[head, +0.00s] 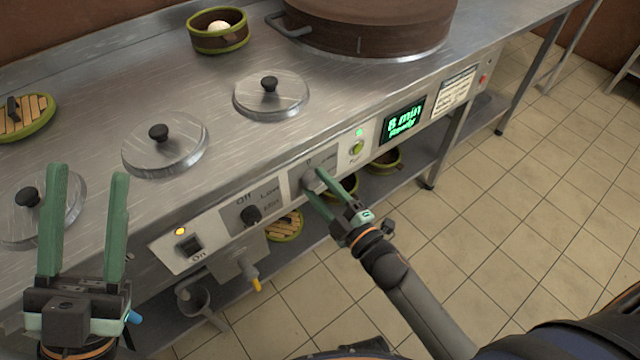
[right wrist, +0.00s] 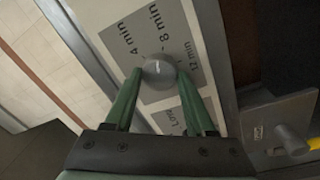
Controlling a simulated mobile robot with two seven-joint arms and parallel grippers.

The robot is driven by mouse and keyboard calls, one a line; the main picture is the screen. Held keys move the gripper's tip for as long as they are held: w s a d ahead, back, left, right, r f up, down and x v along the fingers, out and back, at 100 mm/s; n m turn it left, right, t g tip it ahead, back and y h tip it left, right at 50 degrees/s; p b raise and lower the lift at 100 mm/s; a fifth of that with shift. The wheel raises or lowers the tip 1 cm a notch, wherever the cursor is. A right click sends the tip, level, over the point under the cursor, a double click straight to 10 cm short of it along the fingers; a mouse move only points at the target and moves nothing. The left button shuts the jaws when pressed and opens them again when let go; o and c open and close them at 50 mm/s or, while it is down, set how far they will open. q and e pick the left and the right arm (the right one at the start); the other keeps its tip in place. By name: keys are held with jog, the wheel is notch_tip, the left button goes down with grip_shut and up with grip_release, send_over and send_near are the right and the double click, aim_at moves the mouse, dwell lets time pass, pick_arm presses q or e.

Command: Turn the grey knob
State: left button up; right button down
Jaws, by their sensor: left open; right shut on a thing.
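The grey knob (head: 313,180) sits on the front panel of the steel counter, on a grey plate. In the right wrist view the knob (right wrist: 159,71) is round, with a white pointer line, and the labels 4 min, 8 min and 12 min around it. My right gripper (head: 326,190) is shut on the grey knob, with one green finger on each side of it; the right wrist view shows both fingers (right wrist: 158,85). My left gripper (head: 88,190) is open and empty above the counter's left part, fingers pointing up in the picture.
A black knob (head: 250,214) marked Off and Low and a black switch (head: 189,245) flank the grey knob on the left. A green display (head: 403,121) reads 8 min Ready. Steel lids (head: 165,145) and a large brown pot (head: 365,30) stand on the counter.

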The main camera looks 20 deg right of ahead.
jog(key=n, duration=1)
jog(key=shift+y, duration=0.4)
jog(key=shift+c, duration=1.2)
grip_release()
jog(key=shift+g, duration=0.3)
jog(key=shift+f, duration=0.1)
jog(key=v, duration=1.2)
jog(key=shift+s, duration=0.2)
jog(key=shift+d, duration=0.15)
